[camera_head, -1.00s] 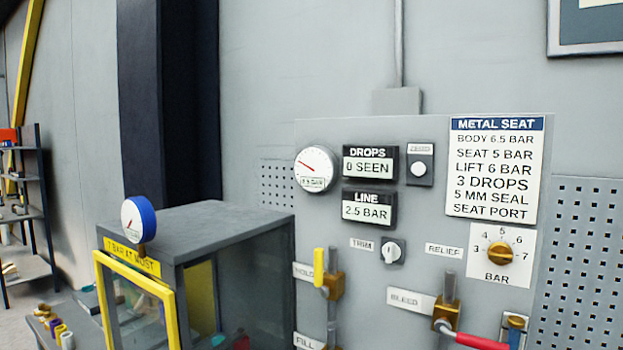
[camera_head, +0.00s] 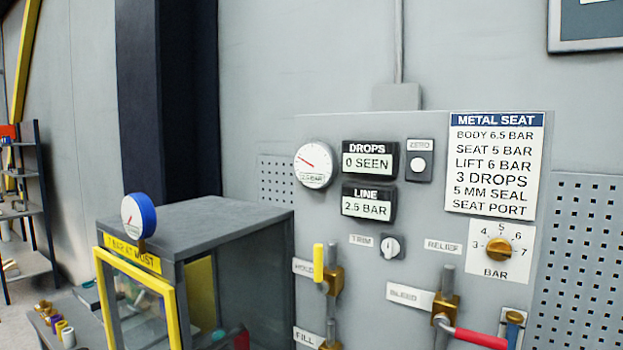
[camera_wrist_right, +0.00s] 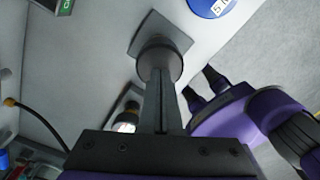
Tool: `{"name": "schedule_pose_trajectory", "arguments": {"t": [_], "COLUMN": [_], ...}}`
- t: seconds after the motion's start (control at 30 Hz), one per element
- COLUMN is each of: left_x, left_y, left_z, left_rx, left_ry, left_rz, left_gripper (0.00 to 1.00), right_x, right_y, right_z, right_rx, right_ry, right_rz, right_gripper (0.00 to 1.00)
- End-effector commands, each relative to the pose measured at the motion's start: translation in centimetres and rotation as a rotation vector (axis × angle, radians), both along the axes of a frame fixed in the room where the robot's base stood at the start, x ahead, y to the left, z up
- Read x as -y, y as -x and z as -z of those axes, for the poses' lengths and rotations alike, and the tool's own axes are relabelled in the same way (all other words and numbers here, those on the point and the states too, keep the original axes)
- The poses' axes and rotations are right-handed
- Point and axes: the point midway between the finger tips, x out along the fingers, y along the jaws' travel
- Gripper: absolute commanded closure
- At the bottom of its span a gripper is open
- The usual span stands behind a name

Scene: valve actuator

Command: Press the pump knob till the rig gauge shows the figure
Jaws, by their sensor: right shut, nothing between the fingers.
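The rig gauge (camera_head: 314,165) is a round white dial with a red needle on the grey panel; its small figures are blurred. The LINE display (camera_head: 368,205) reads 2.5 BAR. The METAL SEAT card (camera_head: 494,163) lists body 6.5, seat 5 and lift 6 bar. In the right wrist view, a dark round knob (camera_wrist_right: 160,60), seemingly the pump knob, stands on a square plate. My right gripper (camera_wrist_right: 160,88) is shut and empty, its fingertips at the knob; I cannot tell whether they touch.
The panel also carries a DROPS display (camera_head: 369,162) showing 0 SEEN, a yellow HOLD handle (camera_head: 318,262), a red BLEED lever (camera_head: 480,339) and a RELIEF dial (camera_head: 498,250). A grey cabinet (camera_head: 230,222) with a yellow-framed door and a blue gauge (camera_head: 138,217) stands left.

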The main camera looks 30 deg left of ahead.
Motion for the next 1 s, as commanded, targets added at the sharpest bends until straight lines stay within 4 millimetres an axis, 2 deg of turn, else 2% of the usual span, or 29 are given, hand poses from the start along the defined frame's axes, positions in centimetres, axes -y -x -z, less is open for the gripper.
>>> {"name": "schedule_pose_trajectory", "arguments": {"t": [0.37,1.0], "left_x": [0.0,0.0], "left_y": [0.0,0.6], "left_z": [0.1,1.5], "left_rx": [-0.001,-0.011], "left_ry": [0.000,0.000], "left_rz": [0.000,0.000], "left_gripper": [0.50,0.50], "right_x": [0.0,0.0], "right_y": [0.0,0.0], "right_z": [0.1,2.1], "right_rx": [0.000,-0.001], "right_ry": [0.000,0.001], "right_rz": [0.000,0.000], "right_gripper": [1.00,1.00]}}
